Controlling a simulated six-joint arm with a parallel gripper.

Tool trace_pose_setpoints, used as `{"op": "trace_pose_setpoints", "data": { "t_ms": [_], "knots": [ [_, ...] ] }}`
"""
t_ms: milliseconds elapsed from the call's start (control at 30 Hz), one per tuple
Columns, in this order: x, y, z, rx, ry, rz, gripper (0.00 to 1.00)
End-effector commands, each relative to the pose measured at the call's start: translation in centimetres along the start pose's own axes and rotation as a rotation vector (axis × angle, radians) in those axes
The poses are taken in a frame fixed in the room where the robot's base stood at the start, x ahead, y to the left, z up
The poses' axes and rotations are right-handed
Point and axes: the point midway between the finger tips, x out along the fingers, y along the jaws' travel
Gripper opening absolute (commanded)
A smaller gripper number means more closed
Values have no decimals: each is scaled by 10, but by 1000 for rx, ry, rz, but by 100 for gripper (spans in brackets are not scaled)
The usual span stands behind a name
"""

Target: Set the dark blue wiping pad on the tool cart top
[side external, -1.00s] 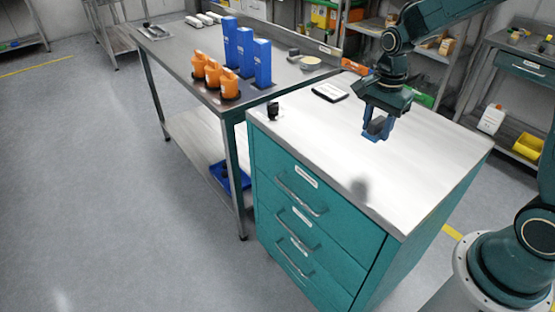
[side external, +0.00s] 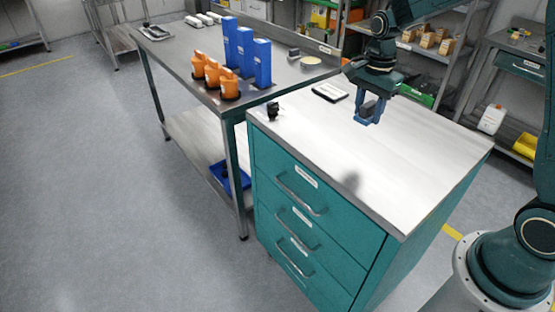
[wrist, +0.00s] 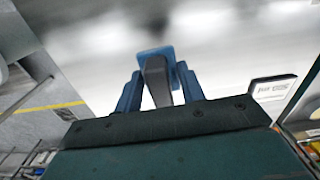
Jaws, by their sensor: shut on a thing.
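The tool cart (side external: 310,240) is a teal drawer cabinet with a pale, bright top (side external: 420,150). My gripper (side external: 369,107) is above the rear part of this top and is shut on the wiping pad (side external: 363,121). In the wrist view, the dark blue pad (wrist: 154,52) shows beyond its dark grey grip, which sits between the two blue fingers of my gripper (wrist: 158,82). The pad is held clear of the top, and a soft shadow falls on the cart nearer the front. Part of the pad is hidden by the grip and fingers.
A dark-edged device with a white face (side external: 330,92) and a small black item (side external: 273,111) are on the cart's rear and left edges. The cart top's middle and front are clear.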

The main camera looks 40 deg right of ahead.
Motion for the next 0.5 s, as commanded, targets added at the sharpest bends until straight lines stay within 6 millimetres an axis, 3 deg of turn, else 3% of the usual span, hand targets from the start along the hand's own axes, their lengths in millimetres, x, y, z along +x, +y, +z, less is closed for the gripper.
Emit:
{"op": "trace_pose_setpoints", "data": {
  "t_ms": [500],
  "knots": [
    [-41, -77, -42, 18, 1, -2, 18]
  ]
}}
